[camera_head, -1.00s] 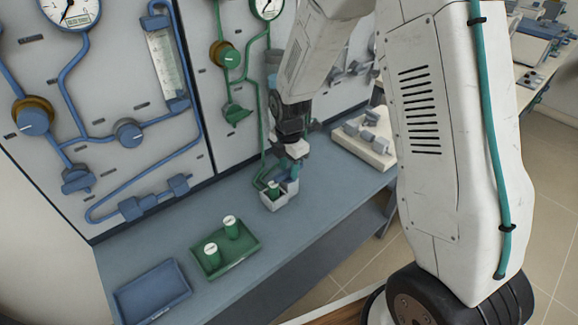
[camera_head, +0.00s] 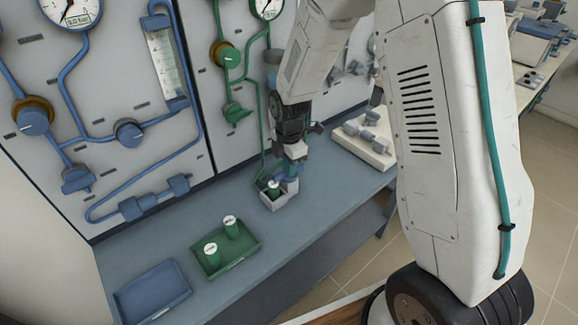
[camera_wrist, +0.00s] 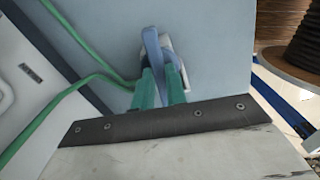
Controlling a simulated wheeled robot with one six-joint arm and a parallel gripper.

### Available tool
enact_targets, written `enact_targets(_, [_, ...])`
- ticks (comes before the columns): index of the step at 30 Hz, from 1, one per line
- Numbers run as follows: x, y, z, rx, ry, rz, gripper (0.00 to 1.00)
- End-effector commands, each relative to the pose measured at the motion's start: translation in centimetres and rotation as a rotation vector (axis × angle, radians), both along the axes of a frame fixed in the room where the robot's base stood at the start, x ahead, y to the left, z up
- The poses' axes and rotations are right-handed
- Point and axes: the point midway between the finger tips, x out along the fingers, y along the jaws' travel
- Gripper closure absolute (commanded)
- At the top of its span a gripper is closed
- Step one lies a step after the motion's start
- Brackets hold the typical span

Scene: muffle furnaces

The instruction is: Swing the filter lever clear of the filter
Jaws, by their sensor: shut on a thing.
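The green filter (camera_head: 273,188) with a pale cap stands in a small light-grey holder (camera_head: 280,203) on the bench. The blue filter lever (camera_head: 290,184) is at the right side of the holder, next to the filter. My gripper (camera_head: 293,167) points down over the lever's side of the holder. In the wrist view the two teal fingers (camera_wrist: 160,76) are shut on the blue lever (camera_wrist: 152,45), which shows between and beyond them. A pale part of the holder (camera_wrist: 182,46) shows behind it. The filter itself cannot be made out there.
A green tray (camera_head: 250,252) with two green, white-capped cylinders and an empty blue tray (camera_head: 155,295) lie to the left. A white block with grey fittings (camera_head: 365,140) is at the right. The piped panel (camera_head: 90,170) stands close behind.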

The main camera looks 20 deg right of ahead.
Motion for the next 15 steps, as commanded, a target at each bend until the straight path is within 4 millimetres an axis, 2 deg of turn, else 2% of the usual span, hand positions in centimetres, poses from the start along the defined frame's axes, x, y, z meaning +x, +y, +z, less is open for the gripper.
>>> enact_targets(15, [0.05,0.0,0.06,0.0,-0.001,-0.47,1.0])
